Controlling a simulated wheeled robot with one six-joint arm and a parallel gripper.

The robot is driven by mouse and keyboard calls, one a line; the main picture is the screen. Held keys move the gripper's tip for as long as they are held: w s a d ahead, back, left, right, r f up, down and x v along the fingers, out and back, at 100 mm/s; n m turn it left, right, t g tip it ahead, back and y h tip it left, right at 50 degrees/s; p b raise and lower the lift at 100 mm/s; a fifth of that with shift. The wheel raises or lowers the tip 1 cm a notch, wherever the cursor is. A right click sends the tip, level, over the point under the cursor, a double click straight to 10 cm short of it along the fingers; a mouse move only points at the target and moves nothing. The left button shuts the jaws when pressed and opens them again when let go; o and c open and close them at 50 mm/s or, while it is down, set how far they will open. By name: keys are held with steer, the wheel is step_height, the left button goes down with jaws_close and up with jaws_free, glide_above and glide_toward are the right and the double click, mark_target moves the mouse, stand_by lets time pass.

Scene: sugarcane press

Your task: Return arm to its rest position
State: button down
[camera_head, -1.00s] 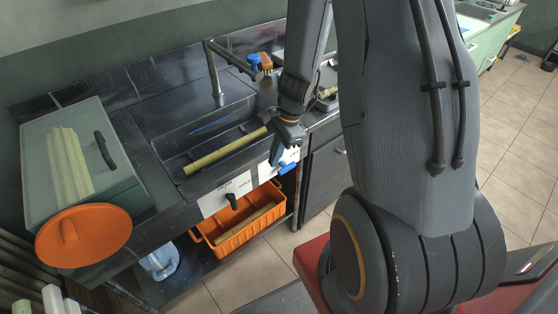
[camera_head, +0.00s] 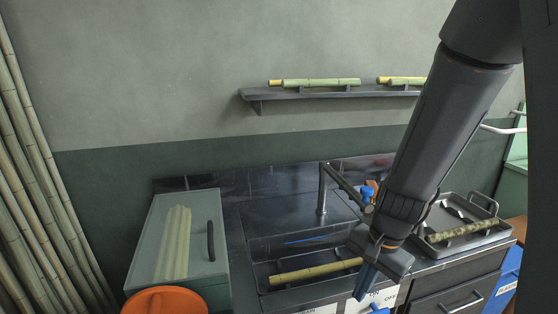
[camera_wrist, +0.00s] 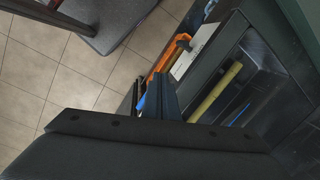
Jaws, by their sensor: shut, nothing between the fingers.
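My gripper (camera_head: 366,286) hangs point down in front of the counter's front edge in the head view. It is shut and holds nothing. In the wrist view the closed fingers (camera_wrist: 160,97) show at the middle. A yellow-green cane (camera_head: 318,272) lies in the sink-like trough (camera_head: 262,283) of the counter, just left of my gripper. The cane also shows right of the fingers in the wrist view (camera_wrist: 215,92).
A grey-green box (camera_head: 148,255) with canes on its lid stands at left, with an orange disc (camera_head: 165,302) before it. A bent tap (camera_head: 322,190) stands behind the trough. A tray (camera_head: 490,237) with a cane lies at right. A wall shelf (camera_head: 300,94) holds canes.

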steer(key=s+a+r+n+h, duration=0.1)
steer(key=s+r+n, duration=0.4)
steer(key=n, duration=0.5)
steer(key=shift+s+r+t+h, duration=0.2)
steer(key=shift+t+h, duration=0.1)
